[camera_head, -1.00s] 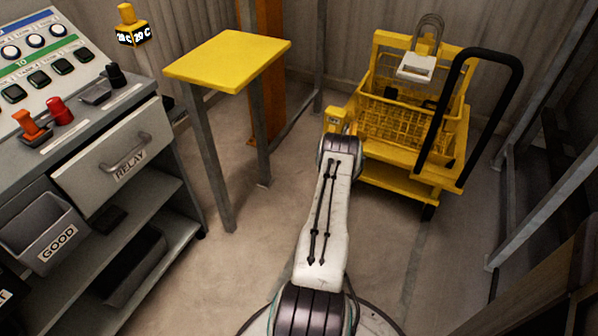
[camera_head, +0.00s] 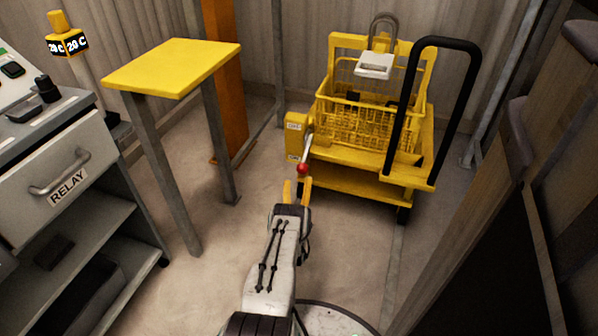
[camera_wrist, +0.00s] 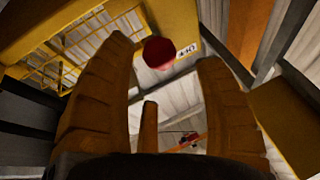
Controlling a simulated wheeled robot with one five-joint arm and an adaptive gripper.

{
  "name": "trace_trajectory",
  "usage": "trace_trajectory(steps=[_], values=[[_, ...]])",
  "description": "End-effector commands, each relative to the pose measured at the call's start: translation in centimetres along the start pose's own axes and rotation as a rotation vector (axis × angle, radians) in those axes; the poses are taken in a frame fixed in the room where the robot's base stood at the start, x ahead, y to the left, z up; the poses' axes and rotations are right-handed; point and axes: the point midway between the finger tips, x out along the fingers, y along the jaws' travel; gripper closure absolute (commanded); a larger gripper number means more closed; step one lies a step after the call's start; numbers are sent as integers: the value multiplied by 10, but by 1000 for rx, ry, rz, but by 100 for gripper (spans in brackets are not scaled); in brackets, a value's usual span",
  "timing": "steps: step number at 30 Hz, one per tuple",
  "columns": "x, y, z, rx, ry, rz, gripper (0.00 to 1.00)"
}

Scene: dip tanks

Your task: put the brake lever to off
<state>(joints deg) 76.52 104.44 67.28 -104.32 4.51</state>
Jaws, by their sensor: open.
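The brake lever (camera_head: 306,150) is a thin metal rod with a red ball knob (camera_head: 302,169), on a yellow box (camera_head: 295,137) at the left side of the yellow cart (camera_head: 375,165). The rod slants down toward me to the knob. My gripper (camera_head: 297,190) is open, with its yellow fingers just below and in front of the knob. In the wrist view the red knob (camera_wrist: 159,53) shows between and beyond the tips of the open fingers. A small label shows beside the knob there, but I cannot make out its text. Nothing is held.
A yellow-topped table (camera_head: 175,66) stands left of the cart. A grey cabinet with a RELAY drawer (camera_head: 60,178) is at the far left. The cart's black handle (camera_head: 463,110) rises on the right. Bare floor lies between table and cart.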

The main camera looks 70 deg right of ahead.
Motion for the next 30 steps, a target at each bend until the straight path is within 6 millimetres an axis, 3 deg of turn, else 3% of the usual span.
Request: trace_trajectory(steps=[18,30], values=[[51,-1,1,0,0,-1,36],[60,-1,0,0,-3,-1,36]])
